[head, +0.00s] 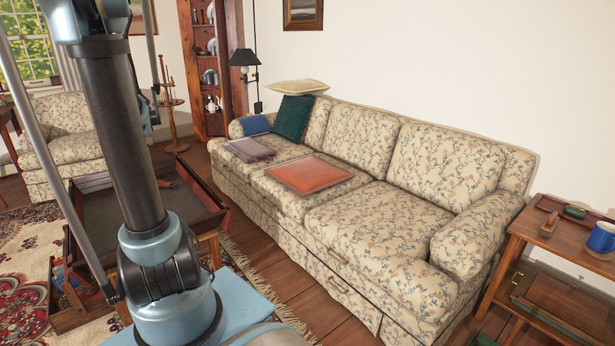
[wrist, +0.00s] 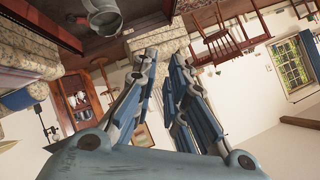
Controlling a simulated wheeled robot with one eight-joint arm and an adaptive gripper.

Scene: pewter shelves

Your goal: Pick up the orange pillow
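The orange pillow (head: 309,174) lies flat on the seat of the floral sofa (head: 365,215), near the middle and close to the front edge. It is square, and nothing covers it in the head view. My gripper (wrist: 164,60) shows in the wrist view with its two blue-grey fingers apart and nothing between them. The gripper itself is not visible in the head view, where only my arm stands at the left, away from the pillow. I cannot make out the orange pillow in the wrist view, which is strongly tilted.
A folded purple-grey cloth (head: 249,149), a blue pillow (head: 255,125) and a dark green pillow (head: 293,117) are at the sofa's far end. A wooden table (head: 203,213) stands left; a side table (head: 528,226) stands right.

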